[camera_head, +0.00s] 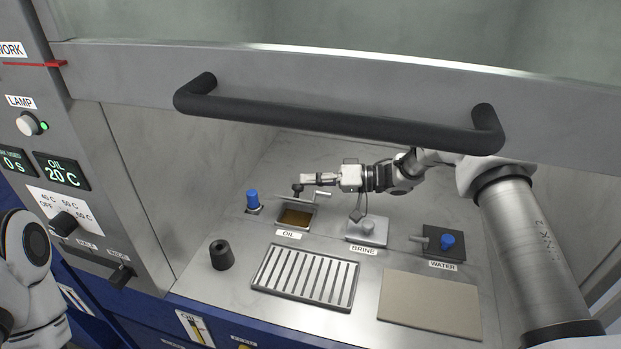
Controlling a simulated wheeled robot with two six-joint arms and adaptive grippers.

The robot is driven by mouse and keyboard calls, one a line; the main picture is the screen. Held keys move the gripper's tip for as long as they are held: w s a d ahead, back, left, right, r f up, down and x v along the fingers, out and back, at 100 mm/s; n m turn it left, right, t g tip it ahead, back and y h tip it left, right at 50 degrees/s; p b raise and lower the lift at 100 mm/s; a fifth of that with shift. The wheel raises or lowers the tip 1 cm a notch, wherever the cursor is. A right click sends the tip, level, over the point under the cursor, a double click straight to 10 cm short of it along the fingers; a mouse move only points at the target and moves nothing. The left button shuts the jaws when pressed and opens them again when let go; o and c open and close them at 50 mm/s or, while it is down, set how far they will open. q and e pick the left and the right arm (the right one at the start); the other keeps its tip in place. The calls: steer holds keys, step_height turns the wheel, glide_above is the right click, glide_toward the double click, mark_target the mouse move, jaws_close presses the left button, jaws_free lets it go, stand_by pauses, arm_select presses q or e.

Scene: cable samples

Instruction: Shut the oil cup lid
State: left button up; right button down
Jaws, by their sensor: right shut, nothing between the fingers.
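The oil cup (296,217) is set in the worktop behind the OIL label. Amber oil shows inside it, so it is open at the top. A thin grey part at its back right, perhaps the lid or its handle, shows near my right gripper, but it is too small to tell its exact pose. My right gripper (303,184) is shut and empty, pointing left just above the back of the cup. I cannot tell whether it touches the lid. Only a part of my left arm shows at the left edge; its gripper is out of view.
A raised sash with a dark handle (335,119) crosses above my right arm. The brine cup (367,231) and water cup (444,243) stand to the right. A blue-capped item (253,201) and a black cylinder (221,255) stand left. A slatted rack (305,277) and beige board (430,303) lie in front.

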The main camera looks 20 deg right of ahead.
stand_by(0.4)
step_height(320, 180, up, 10)
steer(key=d+f+n+g+b, duration=0.15)
steer(key=d+f, duration=0.25)
steer(key=d, duration=0.5)
steer(key=shift+n+h, duration=0.3)
steer(key=shift+n, duration=0.05)
steer(key=a+f, duration=0.1)
steer(key=a, duration=0.2)
steer(key=a+f+p, duration=0.1)
steer(key=a+f, duration=0.1)
steer(key=a, duration=0.1)
steer(key=a+f+p, duration=0.1)
steer(key=a+f, duration=0.1)
steer(key=a, duration=0.1)
steer(key=shift+w+a+f, duration=0.25)
steer(key=shift+a, duration=0.15)
steer(key=shift+f, duration=0.1)
steer(key=shift+w, duration=0.1)
